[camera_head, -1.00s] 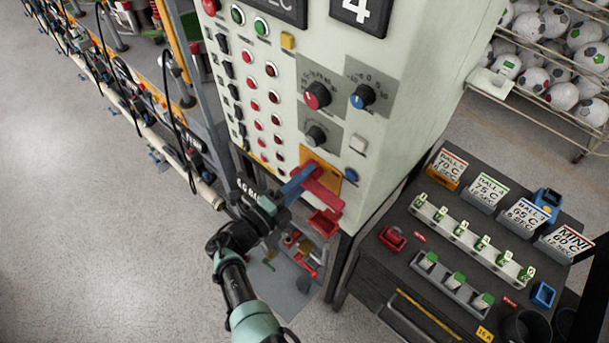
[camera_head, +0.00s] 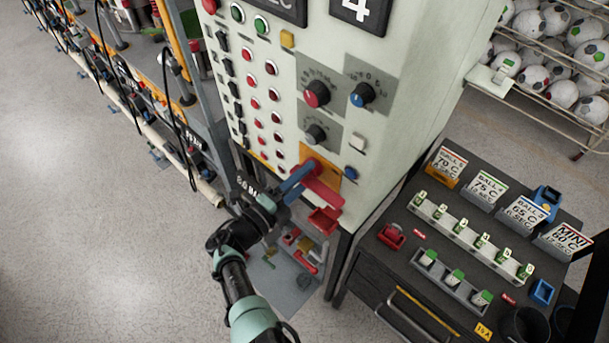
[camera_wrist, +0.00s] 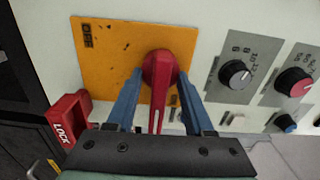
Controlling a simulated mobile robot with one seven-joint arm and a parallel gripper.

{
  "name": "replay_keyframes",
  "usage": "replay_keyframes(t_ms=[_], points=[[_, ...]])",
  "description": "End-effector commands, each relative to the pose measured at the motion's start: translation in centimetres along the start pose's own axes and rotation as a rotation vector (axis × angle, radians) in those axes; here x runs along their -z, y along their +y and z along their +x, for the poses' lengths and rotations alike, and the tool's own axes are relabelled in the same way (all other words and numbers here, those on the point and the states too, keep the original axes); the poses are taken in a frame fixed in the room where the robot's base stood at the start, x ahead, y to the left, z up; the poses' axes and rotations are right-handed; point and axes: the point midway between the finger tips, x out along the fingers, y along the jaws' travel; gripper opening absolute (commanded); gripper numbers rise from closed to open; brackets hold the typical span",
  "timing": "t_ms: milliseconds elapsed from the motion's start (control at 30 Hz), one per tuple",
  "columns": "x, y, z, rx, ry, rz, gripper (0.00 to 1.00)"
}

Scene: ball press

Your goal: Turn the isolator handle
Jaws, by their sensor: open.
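The red isolator handle (camera_wrist: 160,80) is mounted on an orange plate (camera_wrist: 95,50) low on the control cabinet; the handle also shows in the head view (camera_head: 322,190). In the wrist view the handle points down toward me, and its lower end is hidden by my gripper's body. My gripper (camera_wrist: 157,84) is open, with one blue finger on each side of the handle.
A red lock box (camera_wrist: 68,118) sits left below the plate. Knobs (camera_head: 316,94) and buttons (camera_head: 263,122) cover the cabinet face above. A dark bench (camera_head: 372,262) with cards and tags stands at the right. Open floor (camera_head: 110,255) lies to the left.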

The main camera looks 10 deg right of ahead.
Motion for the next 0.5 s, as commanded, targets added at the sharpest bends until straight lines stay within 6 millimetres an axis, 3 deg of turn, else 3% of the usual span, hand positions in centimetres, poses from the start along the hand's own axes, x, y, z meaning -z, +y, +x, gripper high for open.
replay_keyframes(t_ms=[167, 500], points=[[-0.1, -0.1, -2.1, -0.001, -0.004, 0.000, 0.53], [-0.1, 0.1, -9.5, 0.000, -0.005, 0.000, 0.53]])
